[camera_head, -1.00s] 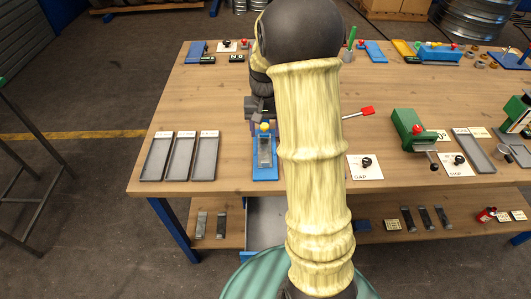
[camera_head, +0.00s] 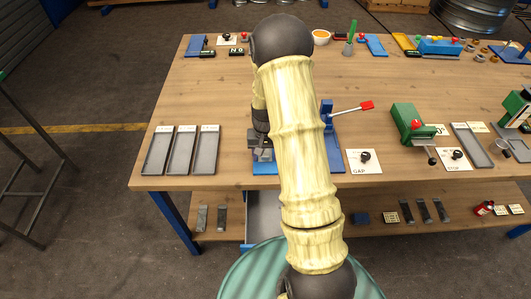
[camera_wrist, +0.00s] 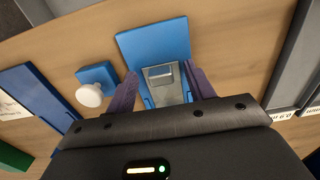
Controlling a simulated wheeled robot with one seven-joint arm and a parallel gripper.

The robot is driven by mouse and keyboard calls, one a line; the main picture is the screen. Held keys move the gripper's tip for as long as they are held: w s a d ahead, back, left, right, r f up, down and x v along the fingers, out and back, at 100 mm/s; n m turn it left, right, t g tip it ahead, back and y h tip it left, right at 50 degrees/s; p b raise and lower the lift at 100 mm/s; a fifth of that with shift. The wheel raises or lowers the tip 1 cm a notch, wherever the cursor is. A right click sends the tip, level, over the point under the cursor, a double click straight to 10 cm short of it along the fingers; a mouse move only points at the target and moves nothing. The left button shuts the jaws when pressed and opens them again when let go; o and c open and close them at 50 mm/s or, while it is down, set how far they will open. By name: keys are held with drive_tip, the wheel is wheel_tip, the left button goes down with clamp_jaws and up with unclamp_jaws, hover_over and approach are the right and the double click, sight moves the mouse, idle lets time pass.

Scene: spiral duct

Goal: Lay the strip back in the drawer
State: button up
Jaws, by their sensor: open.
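A grey metal strip (camera_wrist: 162,88) lies on a blue fixture plate (camera_wrist: 153,42) in the wrist view. My gripper (camera_wrist: 164,90) is open, its two dark purple fingers on either side of the strip with gaps visible. In the head view my gripper (camera_head: 262,153) is low over the blue plate (camera_head: 264,169) at the table's front edge, and it mostly hides the strip. An open grey drawer (camera_head: 264,212) shows below the tabletop, partly hidden by my arm.
Three grey trays (camera_head: 181,150) lie left of the fixture. A red-handled lever (camera_head: 352,108) and a GAP card (camera_head: 364,161) are to its right. A white knob (camera_wrist: 89,95) on a blue base stands near my left finger. Several strips lie on the lower shelf (camera_head: 235,231).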

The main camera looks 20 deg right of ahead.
drive_tip(key=c, duration=1)
drive_tip(key=shift+s+a+r, duration=0.1)
drive_tip(key=shift+s+a, duration=0.25)
drive_tip(key=shift+s, duration=0.5)
drive_tip(key=shift+s+a+f, duration=0.1)
drive_tip(key=shift+s+a, duration=0.3)
drive_tip(key=shift+s, duration=0.45)
drive_tip(key=shift+s+a+r, duration=0.1)
drive_tip(key=shift+s+a, duration=0.25)
drive_tip(key=shift+s, duration=0.5)
drive_tip(key=shift+c, duration=0.2)
wheel_tip(320, 180, up, 7)
drive_tip(key=p, duration=0.5)
drive_tip(key=shift+d, duration=0.1)
